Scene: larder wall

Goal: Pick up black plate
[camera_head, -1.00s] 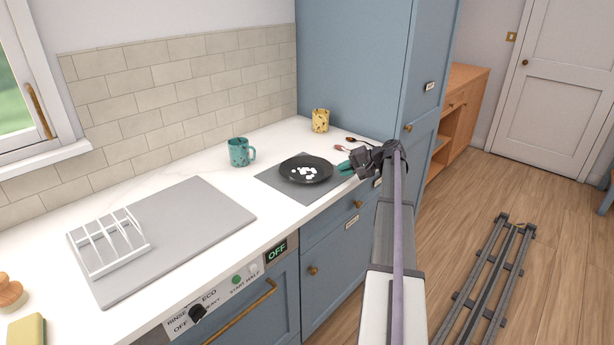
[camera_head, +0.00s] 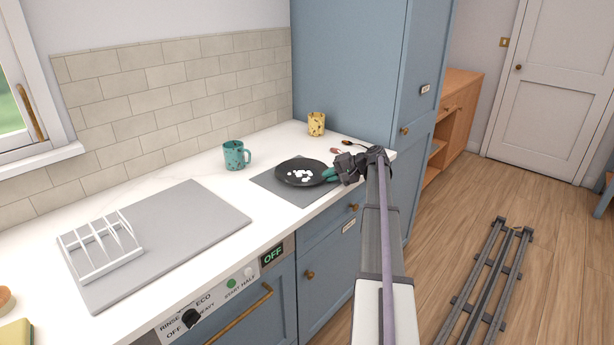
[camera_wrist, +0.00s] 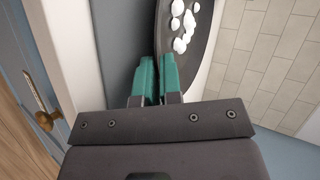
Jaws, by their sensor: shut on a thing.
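The black plate (camera_head: 297,176) is on the grey mat (camera_head: 268,185) near the counter's right end, with several white lumps (camera_head: 299,175) on it. My gripper (camera_head: 331,174) reaches in from the right, and its teal fingers are at the plate's right rim. In the wrist view the fingers (camera_wrist: 157,75) are close together with the plate's edge (camera_wrist: 172,60) at them, shut on the rim. The white lumps also show on the plate in the wrist view (camera_wrist: 181,25). I cannot tell whether the plate is clear of the mat.
A teal speckled mug (camera_head: 234,155) stands left of the plate and a yellow mug (camera_head: 316,123) behind it. Spoons (camera_head: 352,143) lie behind my gripper. A white rack (camera_head: 100,248) stands on a grey board (camera_head: 200,225) at left. A tall blue cabinet (camera_head: 345,70) borders the counter.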

